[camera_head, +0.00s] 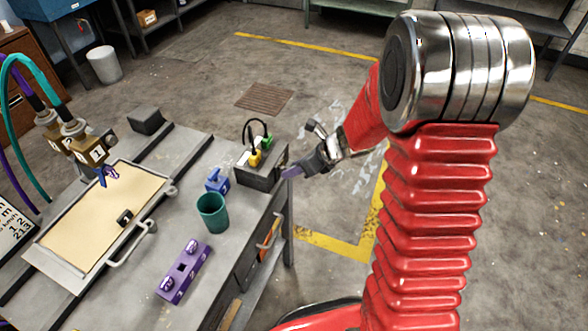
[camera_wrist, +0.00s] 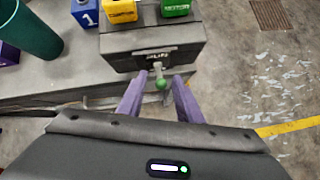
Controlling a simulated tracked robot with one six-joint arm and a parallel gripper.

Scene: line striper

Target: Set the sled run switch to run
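The sled run switch looks to be the small metal toggle with a green ball tip (camera_wrist: 161,84) on the front of a dark grey control box (camera_wrist: 152,47). In the wrist view, my gripper (camera_wrist: 160,98) is open, its two purple fingers on either side of the toggle with gaps showing. I cannot tell whether a finger touches it.
Yellow (camera_head: 254,158) and green (camera_head: 266,142) blocks with a black cable sit on the box. A blue numbered block (camera_head: 217,181), a teal cup (camera_head: 213,212) and a purple block (camera_head: 184,271) stand nearby on the bench. Open floor lies right of the bench.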

